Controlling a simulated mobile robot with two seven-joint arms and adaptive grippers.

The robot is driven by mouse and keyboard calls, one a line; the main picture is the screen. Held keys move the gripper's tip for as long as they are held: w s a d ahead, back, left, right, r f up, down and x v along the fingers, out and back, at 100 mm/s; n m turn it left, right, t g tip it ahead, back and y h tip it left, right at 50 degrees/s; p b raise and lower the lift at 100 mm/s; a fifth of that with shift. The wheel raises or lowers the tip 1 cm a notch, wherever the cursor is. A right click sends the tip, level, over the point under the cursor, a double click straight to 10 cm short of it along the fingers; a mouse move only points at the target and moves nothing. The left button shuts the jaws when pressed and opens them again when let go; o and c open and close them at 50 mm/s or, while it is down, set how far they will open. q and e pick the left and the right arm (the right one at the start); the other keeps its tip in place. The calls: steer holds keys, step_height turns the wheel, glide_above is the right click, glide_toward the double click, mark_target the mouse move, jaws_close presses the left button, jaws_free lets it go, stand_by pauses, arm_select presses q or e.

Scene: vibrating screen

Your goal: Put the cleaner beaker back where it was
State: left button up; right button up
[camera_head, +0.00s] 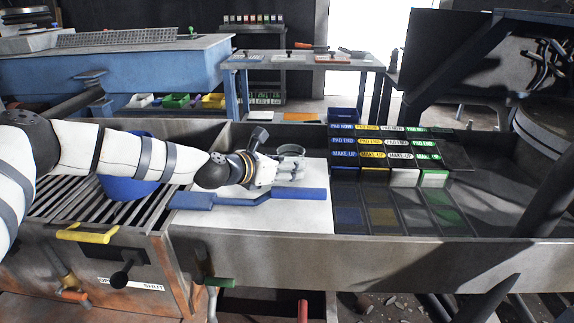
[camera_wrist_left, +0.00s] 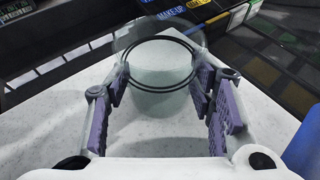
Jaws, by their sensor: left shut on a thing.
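The cleaner beaker is clear and has dark rings near its rim. In the head view the beaker (camera_head: 291,151) stands at the far side of the white board (camera_head: 290,218), with my left gripper (camera_head: 288,166) around it. In the left wrist view the beaker (camera_wrist_left: 160,68) is upright between the purple-padded fingers of my left gripper (camera_wrist_left: 160,88). The gripper is shut on it. I cannot tell whether its base touches the board. My right gripper is not in view.
Labelled bins (camera_head: 372,160) stand to the right. A blue container (camera_head: 130,187) is on the slatted grate at left, behind my arm. The board's near right part is clear.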

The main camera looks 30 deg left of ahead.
arm_select(q)
steer(key=o, duration=1.3)
steer(key=shift+c, duration=0.2)
steer(key=shift+r, duration=0.1)
steer(key=shift+s+r+p, duration=0.15)
steer(key=shift+r+p, duration=0.15)
steer(key=shift+p, duration=0.05)
steer(key=p+v, duration=0.3)
steer(key=v, duration=0.8)
steer(key=shift+r, duration=0.1)
steer(key=shift+s+a, duration=0.1)
steer(key=shift+s, duration=0.2)
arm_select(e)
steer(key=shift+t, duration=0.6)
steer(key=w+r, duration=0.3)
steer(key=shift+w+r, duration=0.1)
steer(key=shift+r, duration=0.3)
